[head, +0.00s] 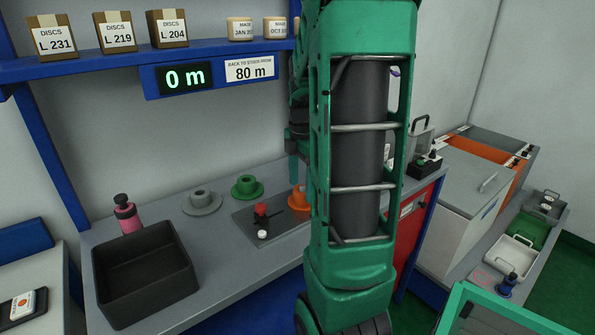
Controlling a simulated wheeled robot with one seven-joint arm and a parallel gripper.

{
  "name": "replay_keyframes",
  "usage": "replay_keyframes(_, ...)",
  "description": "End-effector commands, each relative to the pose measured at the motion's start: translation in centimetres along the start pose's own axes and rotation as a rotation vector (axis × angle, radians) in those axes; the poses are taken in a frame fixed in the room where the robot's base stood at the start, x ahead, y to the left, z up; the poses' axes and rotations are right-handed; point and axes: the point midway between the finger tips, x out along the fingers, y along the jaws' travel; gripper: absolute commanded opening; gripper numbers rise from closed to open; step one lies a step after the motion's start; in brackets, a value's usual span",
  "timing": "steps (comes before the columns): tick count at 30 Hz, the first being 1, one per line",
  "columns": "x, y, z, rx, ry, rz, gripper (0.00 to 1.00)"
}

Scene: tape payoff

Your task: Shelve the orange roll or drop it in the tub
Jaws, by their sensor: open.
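An orange roll (297,201) sits at the right end of a dark plate (245,216) on the grey bench; my arm hides its right side. The black tub (104,288) stands empty on the bench's front left. The blue shelf (110,60) runs along the wall above. My gripper (293,170) is mostly hidden behind my arm; a green finger shows pointing down just above the orange roll. It is open, and I see nothing held.
A pink bottle (127,214) stands behind the tub. The display (185,79) reads 0 m; the sign (249,68) beside it reads 80 m. Boxes (115,32) line the shelf.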

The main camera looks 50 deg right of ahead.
Motion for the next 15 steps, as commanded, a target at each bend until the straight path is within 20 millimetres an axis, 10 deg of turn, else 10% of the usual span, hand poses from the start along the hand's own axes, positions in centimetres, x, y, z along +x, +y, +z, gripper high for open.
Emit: replay_keyframes(15, 2.4, 0.0, 0.1, 0.002, 0.0, 0.0, 0.68)
